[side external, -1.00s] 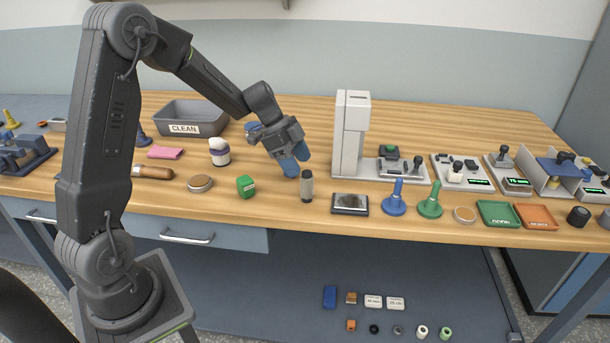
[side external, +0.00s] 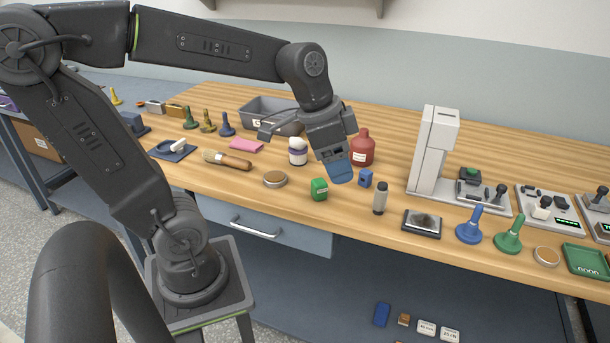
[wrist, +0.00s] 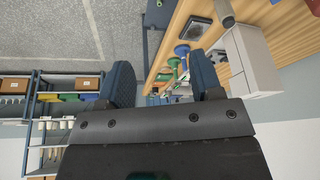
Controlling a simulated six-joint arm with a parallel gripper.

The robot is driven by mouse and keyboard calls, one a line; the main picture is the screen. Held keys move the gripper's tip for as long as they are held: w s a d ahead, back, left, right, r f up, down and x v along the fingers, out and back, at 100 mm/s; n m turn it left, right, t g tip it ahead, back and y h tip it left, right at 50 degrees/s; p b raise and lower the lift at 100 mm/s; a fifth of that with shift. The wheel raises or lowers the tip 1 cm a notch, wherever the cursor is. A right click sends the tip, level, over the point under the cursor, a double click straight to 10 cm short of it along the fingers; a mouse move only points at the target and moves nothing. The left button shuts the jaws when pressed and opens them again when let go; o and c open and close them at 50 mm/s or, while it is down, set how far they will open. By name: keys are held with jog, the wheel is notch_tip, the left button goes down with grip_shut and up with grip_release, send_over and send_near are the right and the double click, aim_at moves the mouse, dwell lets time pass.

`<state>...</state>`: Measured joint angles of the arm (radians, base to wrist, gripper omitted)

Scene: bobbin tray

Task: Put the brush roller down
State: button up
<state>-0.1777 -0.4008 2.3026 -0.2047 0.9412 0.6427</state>
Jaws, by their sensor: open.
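My gripper (side external: 338,172) is open and empty over the front half of the wooden bench. In the wrist view its two blue fingers (wrist: 163,78) stand wide apart with nothing held between them. In the side view it hangs above and behind the green block (side external: 319,189). A small upright grey cylinder with a dark top (side external: 380,198) stands on the bench to its right, apart from it. A brush with a wooden handle (side external: 230,161) lies to its left. I cannot tell for sure which of these is the brush roller.
A small blue block (side external: 366,178) and a red bottle (side external: 362,148) stand close to the gripper. A round tan-topped tin (side external: 275,179) lies left of it. A dark-topped pad (side external: 422,223) and the tall white stand (side external: 436,150) are to the right. The bench's front edge is near.

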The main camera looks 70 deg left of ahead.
jog(key=s+d+n+t+y, duration=0.1)
jog(key=s+d+n, duration=0.1)
jog(key=s+n, duration=0.2)
jog(key=shift+s+f+t, duration=0.2)
jog(key=shift+s+t, duration=0.2)
jog(key=shift+s, duration=1.3)
jog(key=shift+d, duration=0.1)
